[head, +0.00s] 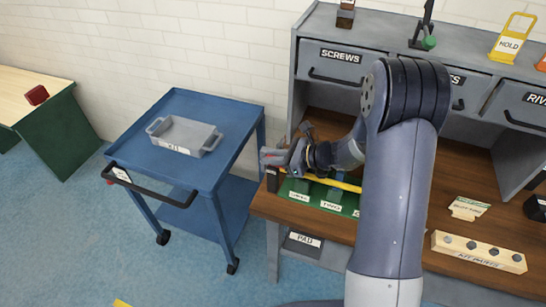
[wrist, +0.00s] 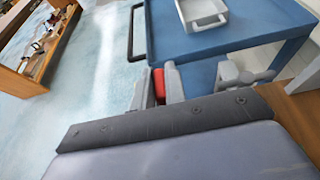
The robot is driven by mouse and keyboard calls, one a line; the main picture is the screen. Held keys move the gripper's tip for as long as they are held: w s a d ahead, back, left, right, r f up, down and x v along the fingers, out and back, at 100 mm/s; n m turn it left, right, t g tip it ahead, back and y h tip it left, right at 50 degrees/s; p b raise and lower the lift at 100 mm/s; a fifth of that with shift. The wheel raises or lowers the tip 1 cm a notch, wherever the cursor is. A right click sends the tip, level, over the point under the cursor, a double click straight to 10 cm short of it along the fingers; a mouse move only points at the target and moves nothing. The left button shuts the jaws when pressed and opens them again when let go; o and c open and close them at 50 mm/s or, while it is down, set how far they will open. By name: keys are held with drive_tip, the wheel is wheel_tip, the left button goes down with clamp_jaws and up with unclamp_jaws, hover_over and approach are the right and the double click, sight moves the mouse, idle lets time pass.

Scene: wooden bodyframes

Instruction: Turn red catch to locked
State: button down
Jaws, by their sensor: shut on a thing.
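The red catch (wrist: 159,84) shows in the wrist view as a small red piece between the two grey fingers of my gripper (wrist: 158,92). My gripper is shut on it. In the head view my gripper (head: 273,158) is at the left end of the wooden workbench (head: 285,207), beside the blue cart. Only a little of the catch shows between the fingers, so I cannot tell its turn position or see any locked mark.
A blue cart (head: 178,103) with a grey tray (head: 183,132) stands left of the bench. A green board (head: 345,203) with labelled slots lies under my arm. A kit parts block (head: 478,252) sits at right. Grey drawers (head: 342,68) line the back.

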drive_tip(key=c, duration=1.4)
unclamp_jaws()
drive_tip(key=shift+c, duration=0.2)
drive_tip(key=b+v, duration=0.1)
drive_tip(key=v, duration=1)
drive_tip(key=shift+b, duration=0.4)
drive_tip(key=shift+a, duration=0.1)
drive_tip(key=p+x, duration=0.2)
drive_tip(key=x, duration=0.8)
drive_tip(key=shift+w+a+f, duration=0.1)
drive_tip(key=shift+a, duration=0.15)
drive_tip(key=shift+w+a+f, duration=0.1)
drive_tip(key=shift+a, duration=0.1)
drive_tip(key=shift+d+m+t, duration=0.1)
drive_tip(key=shift+m+t, duration=0.3)
drive_tip(key=shift+t, duration=0.1)
